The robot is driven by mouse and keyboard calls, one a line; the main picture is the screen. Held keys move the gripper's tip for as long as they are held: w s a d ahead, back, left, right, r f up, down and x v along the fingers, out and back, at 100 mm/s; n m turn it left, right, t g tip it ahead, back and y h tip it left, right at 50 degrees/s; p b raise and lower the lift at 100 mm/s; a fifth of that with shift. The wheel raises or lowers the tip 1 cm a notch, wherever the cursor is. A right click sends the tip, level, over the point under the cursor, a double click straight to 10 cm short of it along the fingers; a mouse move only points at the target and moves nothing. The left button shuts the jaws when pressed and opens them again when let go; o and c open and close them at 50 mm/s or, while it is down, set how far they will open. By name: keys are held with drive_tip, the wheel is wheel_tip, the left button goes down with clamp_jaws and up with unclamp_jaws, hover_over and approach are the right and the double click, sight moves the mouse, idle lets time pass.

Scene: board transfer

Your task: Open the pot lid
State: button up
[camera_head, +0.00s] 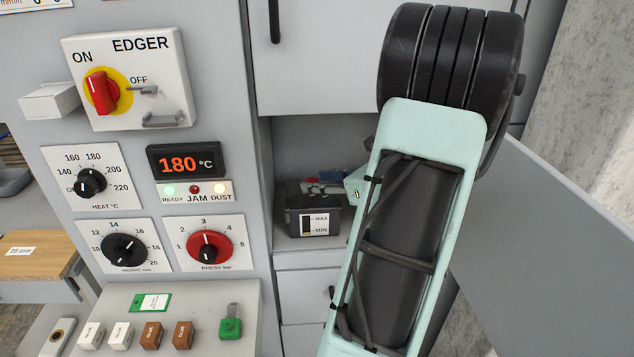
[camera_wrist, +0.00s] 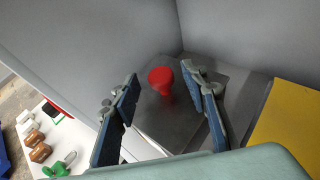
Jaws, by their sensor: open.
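The pot (camera_head: 308,222) is a dark box with a MAX/MIN level window, standing in the niche of the machine in the head view. Its dark grey lid (camera_wrist: 175,122) fills the middle of the wrist view, with a red knob (camera_wrist: 161,76) standing on it. The lid lies flat, with no gap visible. My gripper (camera_wrist: 158,84) is open, one blue-padded finger on each side of the knob in the picture. I cannot tell whether either finger touches it. In the head view my arm hides most of the gripper.
Grey niche walls stand close around the pot. A yellow surface (camera_wrist: 287,128) lies at right in the wrist view. To the left in the head view is the control panel with the EDGER switch (camera_head: 103,92), dials and a 180 °C display (camera_head: 186,161). An open grey door panel (camera_head: 560,220) is at right.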

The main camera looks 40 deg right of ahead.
drive_tip(key=shift+w+f, duration=0.2)
drive_tip(key=shift+w, duration=0.4)
clamp_jaws()
